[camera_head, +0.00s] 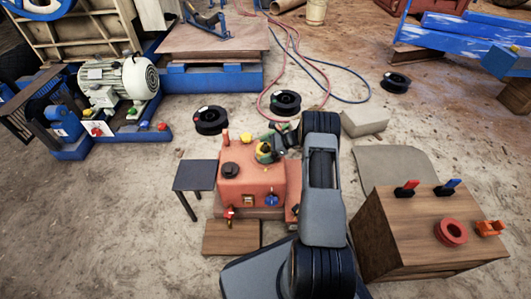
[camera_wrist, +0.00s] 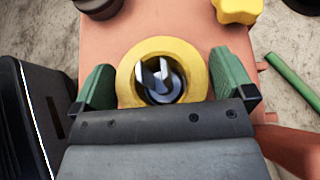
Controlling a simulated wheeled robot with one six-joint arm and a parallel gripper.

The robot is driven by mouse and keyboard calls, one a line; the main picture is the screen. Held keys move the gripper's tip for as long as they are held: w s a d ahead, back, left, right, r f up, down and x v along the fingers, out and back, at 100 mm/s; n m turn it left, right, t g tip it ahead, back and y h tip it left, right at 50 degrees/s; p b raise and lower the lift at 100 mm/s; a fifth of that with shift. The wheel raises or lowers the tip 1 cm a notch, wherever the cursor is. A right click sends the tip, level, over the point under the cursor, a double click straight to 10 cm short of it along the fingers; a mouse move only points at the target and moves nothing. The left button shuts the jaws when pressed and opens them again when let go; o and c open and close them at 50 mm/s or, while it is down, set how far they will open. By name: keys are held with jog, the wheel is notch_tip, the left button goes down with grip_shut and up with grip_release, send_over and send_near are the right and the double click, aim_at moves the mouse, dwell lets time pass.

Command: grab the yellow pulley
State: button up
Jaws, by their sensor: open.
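The yellow pulley (camera_wrist: 160,45) is a thick ring on top of the orange-red machine box (camera_wrist: 190,18). A grey forked metal part shows inside its hole. My gripper (camera_wrist: 163,66) is open, with one green finger on the left of the pulley and the other on its right. Narrow gaps seem to show, but contact on the right is hard to tell. In the head view, my gripper (camera_head: 265,150) is over the back right of the box (camera_head: 245,188), and a bit of yellow (camera_head: 264,147) shows between the fingers.
A yellow star-shaped knob (camera_wrist: 237,10) and a black round part (camera_wrist: 98,6) lie beyond the pulley. A green rod (camera_wrist: 291,82) is at the right. A small dark table (camera_head: 196,175) stands left of the box, and a wooden cabinet (camera_head: 395,240) stands at the right.

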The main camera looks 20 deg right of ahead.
jog(key=c, duration=1.2)
jog(key=shift+c, duration=0.2)
jog(key=shift+r, duration=0.1)
